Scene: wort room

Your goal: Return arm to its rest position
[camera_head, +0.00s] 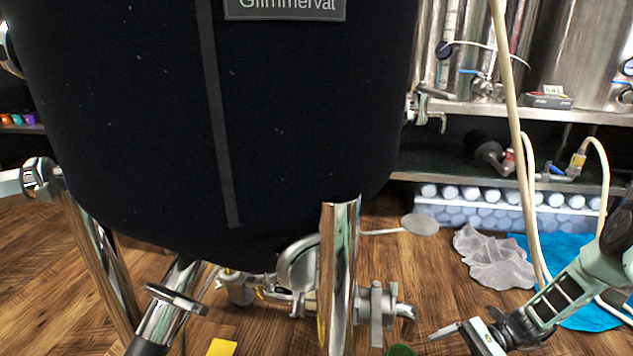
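My arm comes in from the right edge and reaches down and left across the lower right of the head view. My gripper (464,343) is at its end, near the bottom edge of the picture. Its two pale fingers stand apart with wood floor showing between them, and nothing is held. The bottom edge cuts off part of the gripper. It is to the right of the metal valve (376,313) under the large black-jacketed vat (250,120) and seems apart from it.
The vat stands on steel legs (338,285). A pale hose (521,150) hangs close to my arm. A grey cloth (492,258) and blue cloth (585,318) lie on the floor. Behind is a shelf (460,172) with steel vessels above. A yellow item (222,347) is at the bottom.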

